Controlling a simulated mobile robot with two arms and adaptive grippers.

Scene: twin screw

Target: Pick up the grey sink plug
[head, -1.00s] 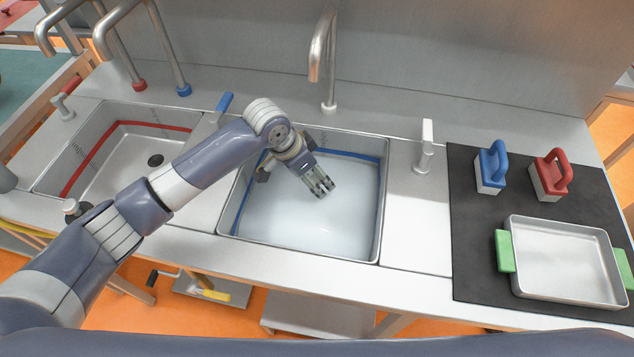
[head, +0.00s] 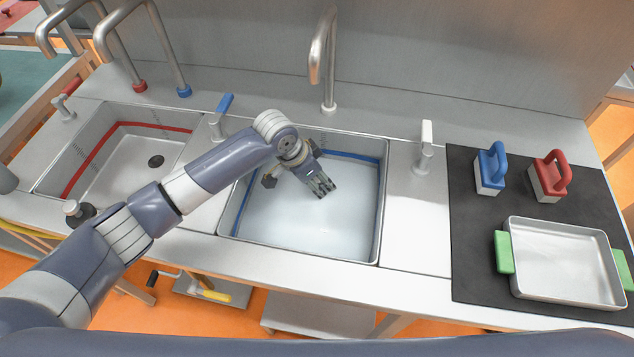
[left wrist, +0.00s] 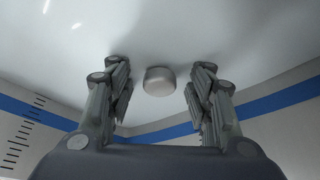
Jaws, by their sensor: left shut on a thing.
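The grey sink plug shows in the left wrist view as a small round grey knob (left wrist: 159,81) against the pale sink floor. My left gripper (head: 324,187) reaches down into the right-hand sink (head: 300,243), which has a blue stripe and looks filled with water. In the left wrist view its two fingers (left wrist: 160,75) stand on either side of the knob, and it is shut on the plug, though the contact is hard to see. In the head view the gripper hides the plug. My right gripper is not in view.
The left sink (head: 110,190) has a red stripe and an open dark drain. A tap (head: 330,60) stands behind the right sink. A black mat (head: 480,240) at right holds a metal tray (head: 565,222), a blue-handled block (head: 490,168) and a red-handled block (head: 548,178).

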